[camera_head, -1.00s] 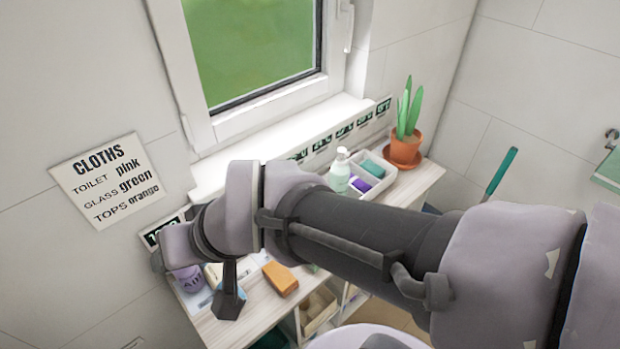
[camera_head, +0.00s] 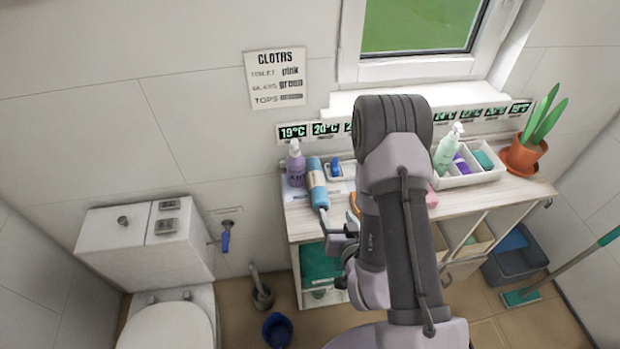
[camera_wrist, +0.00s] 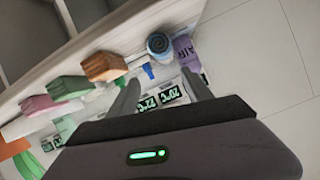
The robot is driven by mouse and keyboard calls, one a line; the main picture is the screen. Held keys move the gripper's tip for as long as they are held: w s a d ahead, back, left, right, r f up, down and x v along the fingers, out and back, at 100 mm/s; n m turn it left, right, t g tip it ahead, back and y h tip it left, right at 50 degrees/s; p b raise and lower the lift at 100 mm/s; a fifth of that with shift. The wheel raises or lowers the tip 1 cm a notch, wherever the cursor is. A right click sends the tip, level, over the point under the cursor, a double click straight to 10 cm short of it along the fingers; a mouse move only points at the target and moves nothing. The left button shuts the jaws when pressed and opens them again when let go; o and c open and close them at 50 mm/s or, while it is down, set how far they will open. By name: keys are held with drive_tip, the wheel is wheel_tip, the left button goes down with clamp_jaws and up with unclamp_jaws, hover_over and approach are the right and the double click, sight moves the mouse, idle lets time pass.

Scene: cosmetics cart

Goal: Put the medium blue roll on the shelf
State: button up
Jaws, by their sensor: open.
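A blue roll (camera_head: 317,183) with a tan band lies on the left end of the wooden cart top, beside a purple bottle (camera_head: 296,165). In the wrist view the roll (camera_wrist: 158,44) shows end-on, beyond and between my fingers. My gripper (camera_head: 334,226) is open and empty, low by the cart's front edge, just in front of the roll; one finger appears near the roll's front end, and I cannot tell if they touch. My gripper's fingers (camera_wrist: 160,84) also show apart in the wrist view. The cart's lower compartments (camera_head: 318,264) are partly visible; my arm hides the middle of the cart.
A small blue item (camera_head: 335,167) lies right of the roll. A white divided tray (camera_head: 470,180), a pump bottle (camera_head: 448,150) and a potted plant (camera_head: 524,155) stand on the right. Orange, pink and green blocks show in the wrist view. A toilet (camera_head: 170,320) is at left.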

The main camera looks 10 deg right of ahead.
sight(323, 200)
drive_tip(key=shift+y, duration=0.3)
drive_tip(key=w+f+b, duration=0.1)
drive_tip(key=b, duration=0.2)
drive_tip(key=w+a+f+b, duration=0.1)
drive_tip(key=w+f+b, duration=0.1)
drive_tip(key=b, duration=0.2)
drive_tip(key=shift+w+f+b, duration=0.1)
drive_tip(key=shift+f+b, duration=0.15)
drive_tip(key=shift+b, duration=0.05)
drive_tip(key=shift+w+a+f+b, duration=0.1)
drive_tip(key=shift+w+b, duration=0.25)
drive_tip(key=shift+b, duration=0.7)
drive_tip(key=x, duration=0.4)
drive_tip(key=r+x, duration=0.1)
drive_tip(key=x, duration=0.1)
drive_tip(key=shift+w+f, duration=0.1)
drive_tip(key=shift+w, duration=0.2)
drive_tip(key=x, duration=0.6)
drive_tip(key=shift+d, duration=0.2)
drive_tip(key=shift+r, duration=0.25)
clamp_jaws()
